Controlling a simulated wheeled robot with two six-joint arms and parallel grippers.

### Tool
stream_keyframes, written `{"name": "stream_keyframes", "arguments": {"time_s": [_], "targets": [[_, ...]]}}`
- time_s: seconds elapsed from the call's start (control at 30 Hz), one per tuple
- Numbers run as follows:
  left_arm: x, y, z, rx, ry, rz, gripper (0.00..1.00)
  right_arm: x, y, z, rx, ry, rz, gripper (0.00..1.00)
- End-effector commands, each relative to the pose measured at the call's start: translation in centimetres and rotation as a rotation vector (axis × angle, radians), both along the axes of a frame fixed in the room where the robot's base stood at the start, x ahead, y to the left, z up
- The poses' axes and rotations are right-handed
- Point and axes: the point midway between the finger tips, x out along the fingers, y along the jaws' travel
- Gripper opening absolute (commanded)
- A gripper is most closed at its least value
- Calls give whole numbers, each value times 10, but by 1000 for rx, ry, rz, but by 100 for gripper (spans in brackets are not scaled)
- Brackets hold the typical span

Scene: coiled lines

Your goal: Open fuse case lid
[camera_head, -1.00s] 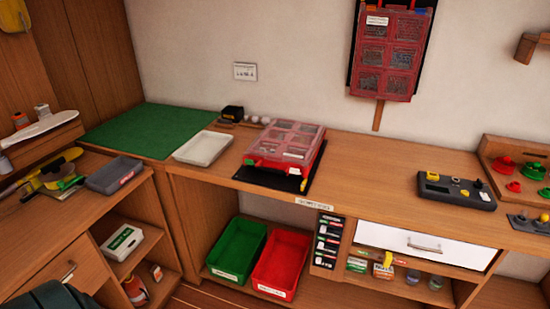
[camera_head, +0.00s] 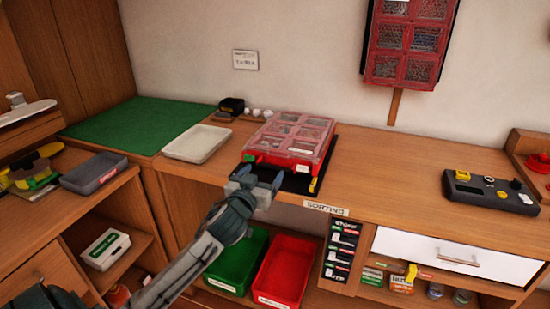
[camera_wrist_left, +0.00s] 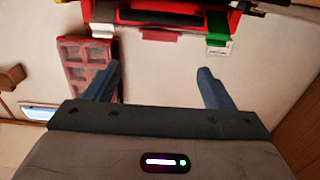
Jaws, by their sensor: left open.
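The fuse case (camera_head: 268,157) is a red case with a clear compartment lid (camera_head: 297,132). It lies on a black mat (camera_head: 291,183) on the workbench, and its lid is closed. My left gripper (camera_head: 261,177) is open and empty in front of the case's near side, with its fingers pointing toward it. In the left wrist view the red case front (camera_wrist_left: 175,33) shows at the top, with a green tab and a white tab on it. It lies beyond the open fingers (camera_wrist_left: 157,88), apart from them. My right gripper is not in view.
A white tray (camera_head: 196,143) and a green mat (camera_head: 135,127) lie left of the case. A dark control box (camera_head: 490,190) stands to the right, with bare bench between. Green and red bins (camera_head: 286,273) sit on the shelf below. A similar red case (camera_head: 407,40) hangs on the wall.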

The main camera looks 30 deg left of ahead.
Motion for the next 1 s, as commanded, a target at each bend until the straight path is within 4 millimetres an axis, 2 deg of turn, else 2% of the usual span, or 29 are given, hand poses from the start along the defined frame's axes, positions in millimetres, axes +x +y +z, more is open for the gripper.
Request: {"name": "stream_keyframes", "arguments": {"time_s": [0.17, 0.4, 0.53, 0.7, 1.0], "targets": [[25, 6, 2, -4, 0, 1, 76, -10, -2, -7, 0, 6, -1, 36], [70, 17, 2, -2, 1, 0, 76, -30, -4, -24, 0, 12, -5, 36], [88, 21, 1, 0, 2, 0, 76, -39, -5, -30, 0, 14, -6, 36], [100, 24, 0, 0, 2, -1, 76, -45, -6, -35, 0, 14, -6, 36], [101, 24, -1, 1, 2, -2, 76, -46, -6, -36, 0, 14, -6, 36]]}}
